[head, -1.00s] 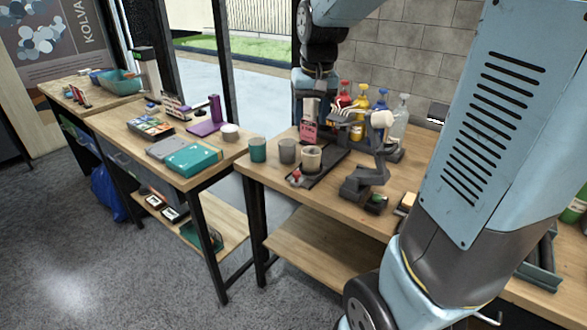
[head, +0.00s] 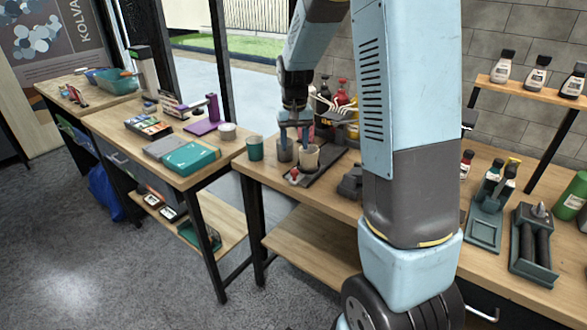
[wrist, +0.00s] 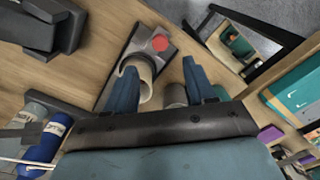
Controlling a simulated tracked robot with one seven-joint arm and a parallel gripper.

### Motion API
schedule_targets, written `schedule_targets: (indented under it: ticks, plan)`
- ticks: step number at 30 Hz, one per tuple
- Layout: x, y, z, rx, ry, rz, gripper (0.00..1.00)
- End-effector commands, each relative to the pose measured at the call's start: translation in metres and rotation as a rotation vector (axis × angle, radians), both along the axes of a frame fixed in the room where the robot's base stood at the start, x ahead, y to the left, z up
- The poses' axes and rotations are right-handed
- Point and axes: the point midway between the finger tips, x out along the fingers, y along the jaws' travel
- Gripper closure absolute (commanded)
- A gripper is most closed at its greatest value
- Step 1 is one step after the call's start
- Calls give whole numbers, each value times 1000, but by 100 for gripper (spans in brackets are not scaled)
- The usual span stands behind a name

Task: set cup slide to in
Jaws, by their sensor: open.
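The cup slide (head: 301,181) is a dark flat track on the middle table with a red knob (head: 293,173) at its front end. A pale cup (head: 310,160) stands on it behind the knob. In the wrist view, the red knob (wrist: 159,43) lies beyond the cup (wrist: 145,72). My gripper (head: 294,138) points down over the cups with its blue fingers apart. In the wrist view, my gripper (wrist: 160,88) has its left finger overlapping the pale cup and its right finger beside a grey cup (wrist: 175,96). Whether the fingers touch either cup is unclear.
The grey cup also shows in the head view (head: 285,154), left of the pale cup. A teal cup (head: 255,148) stands farther left. Bottles (head: 342,98) stand behind the slide. A dark device (head: 350,183) is close on the right, partly hidden by my arm.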

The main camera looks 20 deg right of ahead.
Motion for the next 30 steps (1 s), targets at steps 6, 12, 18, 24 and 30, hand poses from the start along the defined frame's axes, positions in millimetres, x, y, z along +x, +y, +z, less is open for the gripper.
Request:
schedule_targets:
  ticks: [6, 12, 18, 24, 30]
  plan:
    - [-1, 0, -40, 1, 4, -1, 45]
    - [-1, 0, -72, 0, 3, -2, 45]
    - [-1, 0, -90, 0, 2, -1, 45]
    - [0, -1, -95, 0, -1, -1, 45]
    - [0, -1, -95, 0, 0, -1, 45]
